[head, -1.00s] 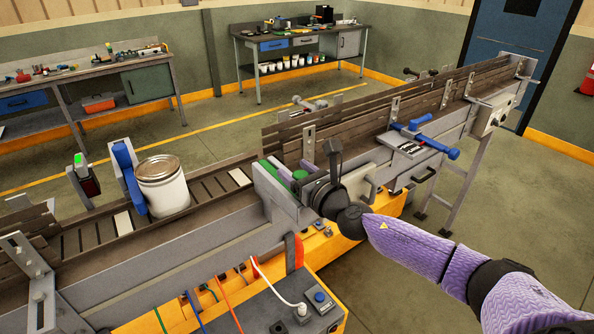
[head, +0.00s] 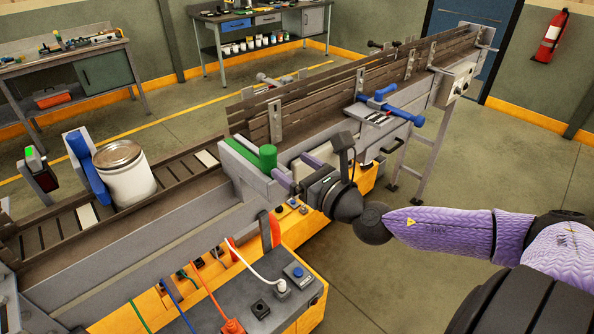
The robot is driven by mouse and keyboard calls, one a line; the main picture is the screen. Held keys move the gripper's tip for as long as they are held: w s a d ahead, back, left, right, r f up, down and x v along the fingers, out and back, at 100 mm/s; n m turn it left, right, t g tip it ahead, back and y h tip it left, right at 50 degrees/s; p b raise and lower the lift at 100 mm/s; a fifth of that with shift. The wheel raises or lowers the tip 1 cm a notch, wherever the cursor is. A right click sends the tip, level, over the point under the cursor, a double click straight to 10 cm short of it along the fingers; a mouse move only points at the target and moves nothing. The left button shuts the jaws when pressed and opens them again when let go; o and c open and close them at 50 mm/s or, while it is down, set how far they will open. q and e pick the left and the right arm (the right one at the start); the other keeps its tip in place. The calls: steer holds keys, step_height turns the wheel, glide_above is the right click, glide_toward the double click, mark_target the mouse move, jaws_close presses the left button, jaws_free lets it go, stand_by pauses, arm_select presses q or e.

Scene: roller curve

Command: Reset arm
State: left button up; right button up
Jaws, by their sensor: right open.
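My right gripper (head: 297,170) is in the middle of the head view, its arm coming in from the right. Its two purple fingers are apart, with nothing seen between them. My left gripper is not in view.
A white can (head: 126,178) with a brown lid stands upright on the rollers beside a blue bracket (head: 87,170). A blue clamp (head: 392,105) sits farther up the conveyor. A grey control box (head: 262,292) with cables is below. Floor is free at the lower right.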

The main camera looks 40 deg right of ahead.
steer(key=shift+s, duration=0.2)
stand_by(0.3)
